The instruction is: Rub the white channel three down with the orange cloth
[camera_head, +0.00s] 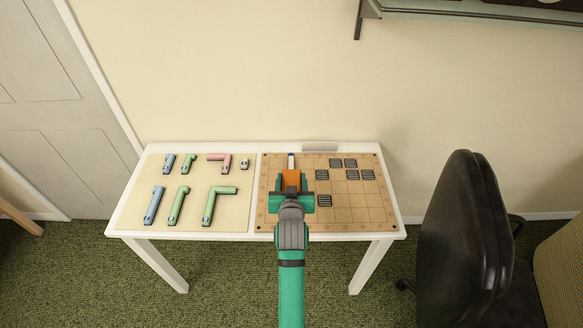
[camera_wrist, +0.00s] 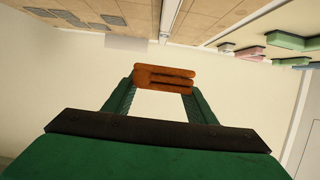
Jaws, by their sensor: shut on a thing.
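My gripper (camera_head: 291,184) is shut on the folded orange cloth (camera_head: 291,177), above the left part of the grid board (camera_head: 345,214). The wrist view shows the cloth (camera_wrist: 165,76) pinched between the green fingers. A narrow white piece (camera_head: 291,160), which looks like the white channel, lies at the board's back left, with its near part hidden by the cloth and gripper. It also shows in the wrist view (camera_wrist: 169,16), beyond the cloth. Whether the cloth touches it I cannot tell. A small whitish piece (camera_head: 245,164) lies on the beige left panel (camera_head: 140,206).
Several blue, green and pink pieces, among them a green corner piece (camera_head: 220,202), lie on the left panel. Several dark ribbed tiles (camera_head: 352,174) occupy grid cells right of my gripper. The board's front right is bare. A black chair (camera_head: 468,235) stands right of the white table (camera_head: 262,236).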

